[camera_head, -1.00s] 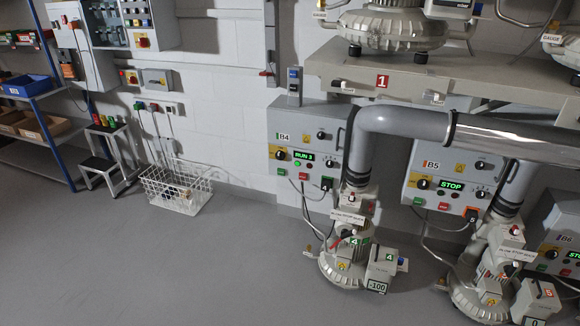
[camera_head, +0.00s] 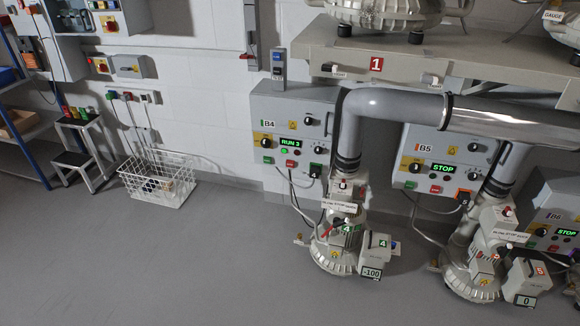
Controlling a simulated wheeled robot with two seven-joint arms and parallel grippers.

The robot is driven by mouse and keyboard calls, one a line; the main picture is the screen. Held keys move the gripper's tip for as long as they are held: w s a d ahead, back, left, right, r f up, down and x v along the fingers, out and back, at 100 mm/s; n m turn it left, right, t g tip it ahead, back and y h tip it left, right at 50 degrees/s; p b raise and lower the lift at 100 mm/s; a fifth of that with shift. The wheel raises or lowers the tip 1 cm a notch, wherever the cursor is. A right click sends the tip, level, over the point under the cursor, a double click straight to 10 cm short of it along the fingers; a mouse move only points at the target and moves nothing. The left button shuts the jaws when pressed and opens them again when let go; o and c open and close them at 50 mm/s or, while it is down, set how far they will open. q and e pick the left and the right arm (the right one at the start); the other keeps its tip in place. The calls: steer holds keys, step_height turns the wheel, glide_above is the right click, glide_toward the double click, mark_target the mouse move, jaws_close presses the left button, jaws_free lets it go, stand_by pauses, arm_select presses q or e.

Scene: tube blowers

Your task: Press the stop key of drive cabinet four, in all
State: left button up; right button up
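Drive cabinet B4 (camera_head: 262,105) is a grey box on the wall right of centre. Its display (camera_head: 291,142) shows green "RUN 3". Below the display, a green key (camera_head: 268,160) is at the left and a red key (camera_head: 291,164) is in the middle. A black plug or socket (camera_head: 315,170) is at the right. Blower four (camera_head: 335,255) stands on the floor below, marked 4, and its small display (camera_head: 371,274) reads -100. Neither of my grippers is in view.
Cabinet B5 (camera_head: 410,140), showing "STOP", hangs to the right beyond a large grey pipe (camera_head: 390,103). A bench (camera_head: 460,80) marked 1 juts out above. A white wire basket (camera_head: 158,180) and a step stool (camera_head: 75,160) stand at left. The floor (camera_head: 170,265) in front is clear.

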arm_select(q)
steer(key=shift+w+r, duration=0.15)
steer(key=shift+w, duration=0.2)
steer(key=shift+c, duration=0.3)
